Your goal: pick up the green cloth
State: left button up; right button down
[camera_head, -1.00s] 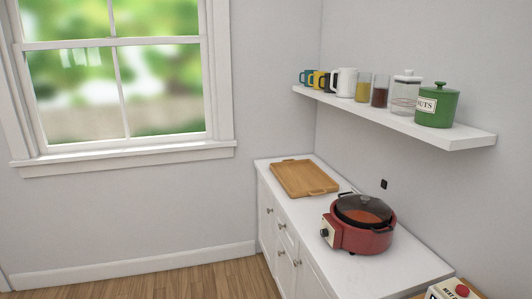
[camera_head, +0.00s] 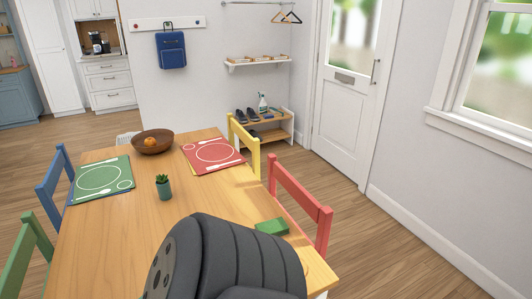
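A small folded green cloth (camera_head: 272,226) lies on the wooden dining table (camera_head: 140,222), near its right edge beside the red chair. Neither of my grippers shows in the head view. A dark ribbed arm part of mine fills the bottom middle and hides some of the table just left of the cloth.
The table holds a green placemat (camera_head: 101,180), a red placemat (camera_head: 212,154), a wooden bowl (camera_head: 153,142) with an orange fruit, and a small potted plant (camera_head: 163,187). Red (camera_head: 300,201) and yellow (camera_head: 245,143) chairs line its right side. Floor is free toward the door (camera_head: 344,95).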

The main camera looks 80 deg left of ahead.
aim_at(278, 227)
jog(key=u, duration=2.35)
